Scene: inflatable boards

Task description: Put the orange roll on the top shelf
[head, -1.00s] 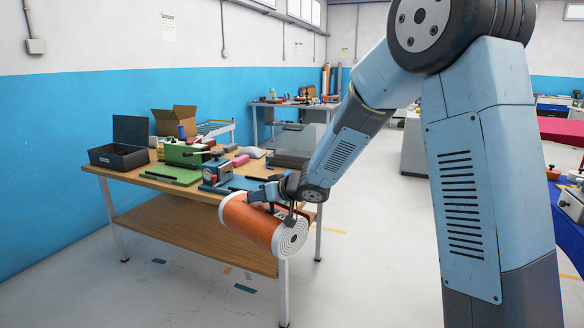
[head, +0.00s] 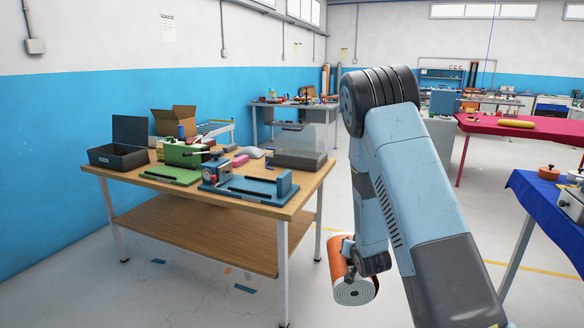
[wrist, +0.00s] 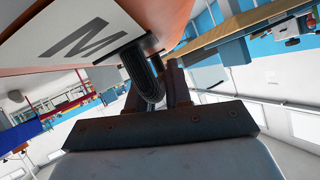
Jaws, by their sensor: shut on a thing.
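The orange roll (head: 337,258) is a rolled board with a pale spiral end, hanging in the air right of the wooden bench in the head view. In the wrist view its orange and white side (wrist: 85,40) fills the top left, with a letter M and a dark curved handle (wrist: 142,68). My gripper (wrist: 157,85) is shut on the roll at this handle; the exact contact is partly hidden. In the head view my wrist stands against the roll. I cannot tell which surface is the top shelf; a wall shelf (head: 440,75) shows far back.
The wooden bench (head: 265,203) at left has a lower board (head: 190,237) and carries vises, boxes and a clear-covered case (head: 299,143). A blue-covered table (head: 545,200) stands at right, a red-covered one (head: 545,131) behind it. Open floor lies between.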

